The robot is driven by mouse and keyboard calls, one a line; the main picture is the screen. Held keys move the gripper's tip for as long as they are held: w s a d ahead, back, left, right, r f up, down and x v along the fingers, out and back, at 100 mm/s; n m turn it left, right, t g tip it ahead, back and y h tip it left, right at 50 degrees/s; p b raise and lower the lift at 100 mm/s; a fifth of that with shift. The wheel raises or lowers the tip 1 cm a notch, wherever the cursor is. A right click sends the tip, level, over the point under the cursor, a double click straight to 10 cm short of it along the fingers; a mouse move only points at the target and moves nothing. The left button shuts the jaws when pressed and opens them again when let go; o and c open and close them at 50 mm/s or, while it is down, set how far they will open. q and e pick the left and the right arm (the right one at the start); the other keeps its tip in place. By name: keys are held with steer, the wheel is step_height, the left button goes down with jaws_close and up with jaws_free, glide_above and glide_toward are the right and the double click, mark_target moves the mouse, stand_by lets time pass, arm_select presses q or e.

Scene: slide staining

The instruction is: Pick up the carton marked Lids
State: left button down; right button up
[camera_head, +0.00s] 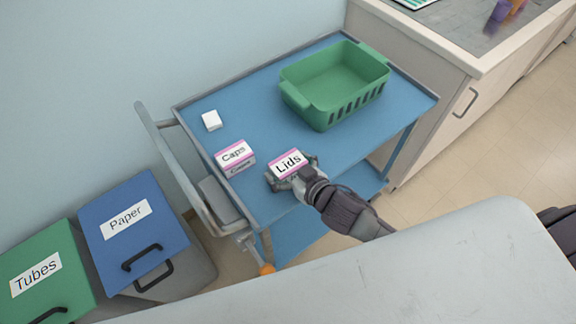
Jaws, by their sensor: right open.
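The carton marked Lids (288,163) is white with pink edges and sits near the front edge of the blue cart top (265,120). My right gripper (291,175) is at this carton, with a finger showing on its left and another at its right. The jaws are open around the carton, and part of the carton's front is hidden by the gripper. The similar carton marked Caps (234,154) stands to the left, apart from the gripper. My left gripper is not in view.
A green basket (335,82) stands at the back right of the cart, and a small white box (211,120) at the left. Bins marked Paper (128,221) and Tubes (40,274) stand left of the cart. A cabinet (440,95) stands close on the right.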

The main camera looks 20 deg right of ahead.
steer(key=c, duration=0.7)
steer(key=shift+r, duration=0.15)
